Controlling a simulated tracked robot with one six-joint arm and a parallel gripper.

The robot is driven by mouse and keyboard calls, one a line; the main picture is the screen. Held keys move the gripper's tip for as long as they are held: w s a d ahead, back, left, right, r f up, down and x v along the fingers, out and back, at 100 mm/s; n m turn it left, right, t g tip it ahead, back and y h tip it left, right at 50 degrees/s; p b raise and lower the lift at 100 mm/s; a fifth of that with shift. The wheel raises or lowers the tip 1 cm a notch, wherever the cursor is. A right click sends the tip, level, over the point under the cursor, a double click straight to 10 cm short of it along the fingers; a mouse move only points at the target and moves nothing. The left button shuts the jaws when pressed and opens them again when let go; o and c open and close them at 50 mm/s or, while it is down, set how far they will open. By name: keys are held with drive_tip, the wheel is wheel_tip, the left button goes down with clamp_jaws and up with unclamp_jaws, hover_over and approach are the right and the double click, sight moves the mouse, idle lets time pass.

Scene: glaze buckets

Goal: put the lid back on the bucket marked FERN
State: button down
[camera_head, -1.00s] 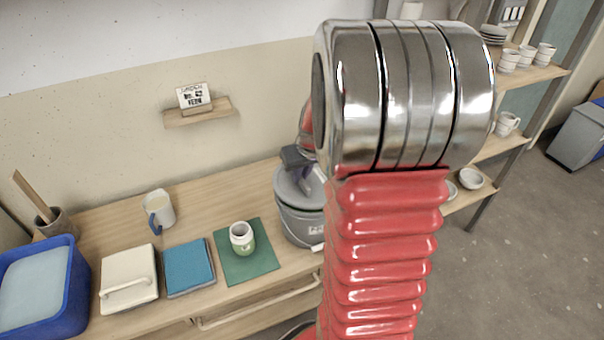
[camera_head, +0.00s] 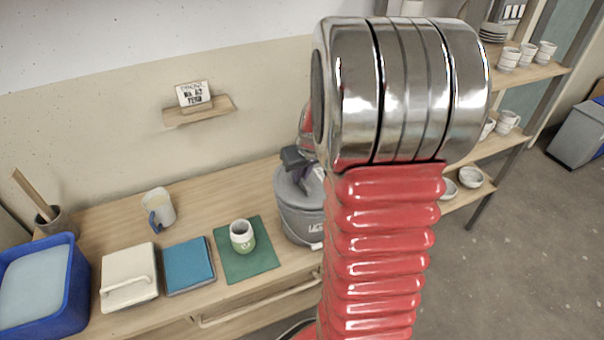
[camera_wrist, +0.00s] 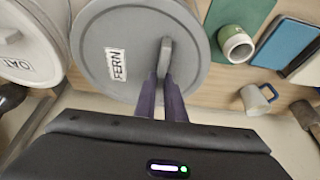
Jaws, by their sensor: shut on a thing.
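The grey lid (camera_wrist: 140,25) has a white label reading FERN and a bar handle (camera_wrist: 166,55). My gripper (camera_wrist: 165,85) has its purple fingers shut on that handle; part of my gripper (camera_head: 309,172) also shows in the head view. The lid (camera_head: 288,187) lies over the top of a grey bucket (camera_head: 297,224), roughly level, with no clear gap at the visible side. The bucket's label is partly hidden by my red arm and cannot be read. The right side of the lid and bucket is also hidden by my arm.
Left of the bucket are a small jar (camera_head: 242,236) on a green mat (camera_head: 262,262), a blue tile (camera_head: 188,267), a mug (camera_head: 160,210) and a blue tub (camera_head: 75,285). Another bucket (camera_wrist: 30,75) stands close by at left in the wrist view.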

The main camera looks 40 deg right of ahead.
drive_tip(key=shift+f, duration=0.4)
idle(1.0)
drive_tip(key=c, duration=1.8)
unclamp_jaws()
drive_tip(key=shift+o, duration=0.8)
drive_tip(key=o, duration=0.4)
drive_tip(key=shift+c, duration=0.2)
drive_tip(key=shift+r, duration=0.15)
drive_tip(key=shift+r, duration=3.35)
